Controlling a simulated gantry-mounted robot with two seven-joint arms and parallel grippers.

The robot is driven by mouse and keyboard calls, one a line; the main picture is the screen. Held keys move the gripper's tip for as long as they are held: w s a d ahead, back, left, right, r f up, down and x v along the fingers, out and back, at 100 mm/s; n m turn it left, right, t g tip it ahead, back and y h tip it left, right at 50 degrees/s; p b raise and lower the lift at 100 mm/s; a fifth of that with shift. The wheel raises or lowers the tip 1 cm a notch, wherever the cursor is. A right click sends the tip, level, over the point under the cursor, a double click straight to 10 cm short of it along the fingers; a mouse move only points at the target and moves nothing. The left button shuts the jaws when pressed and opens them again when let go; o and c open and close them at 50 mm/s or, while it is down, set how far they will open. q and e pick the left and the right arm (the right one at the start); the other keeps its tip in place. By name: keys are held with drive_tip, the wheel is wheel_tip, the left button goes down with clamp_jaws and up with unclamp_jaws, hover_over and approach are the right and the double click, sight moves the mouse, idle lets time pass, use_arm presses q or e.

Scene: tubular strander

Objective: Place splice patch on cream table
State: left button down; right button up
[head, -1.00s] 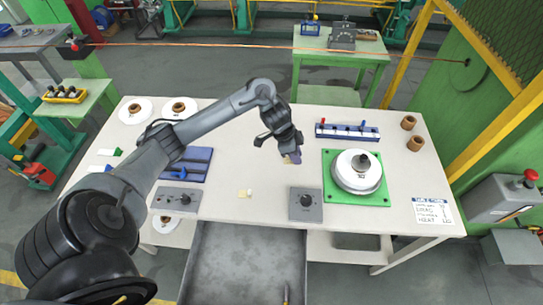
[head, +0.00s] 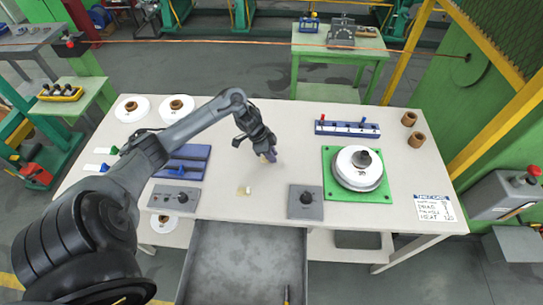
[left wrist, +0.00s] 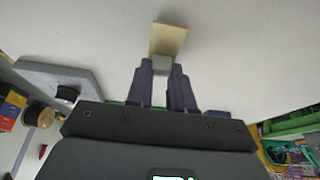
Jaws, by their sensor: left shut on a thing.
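My left gripper (head: 267,153) is over the middle of the cream table (head: 260,208), its purple fingers pointing down. In the left wrist view the fingers (left wrist: 163,76) are shut on a small grey piece, with the flat, tan splice patch (left wrist: 168,38) extending beyond the fingertips. In the head view the held patch (head: 271,158) shows as a small tan spot at the fingertips. I cannot tell whether it touches the tabletop. My right gripper is not in view.
A grey box with a black knob (head: 305,201) and an open metal drawer (head: 245,255) are at the front. A green plate (head: 330,187) with a white spool, and a blue rack (head: 347,129), stand right. Blue trays (head: 185,165) lie left. The table around the gripper is clear.

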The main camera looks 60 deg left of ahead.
use_arm(q)
drive_tip(key=shift+f, duration=0.45)
drive_tip(key=c, duration=1)
unclamp_jaws()
drive_tip(key=shift+f, duration=0.1)
drive_tip(key=shift+s+a+r, duration=0.1)
drive_tip(key=shift+r, duration=0.3)
drive_tip(key=p+v, duration=0.1)
drive_tip(key=v, duration=1)
drive_tip(key=shift+r+p, duration=0.2)
drive_tip(key=shift+p, duration=0.15)
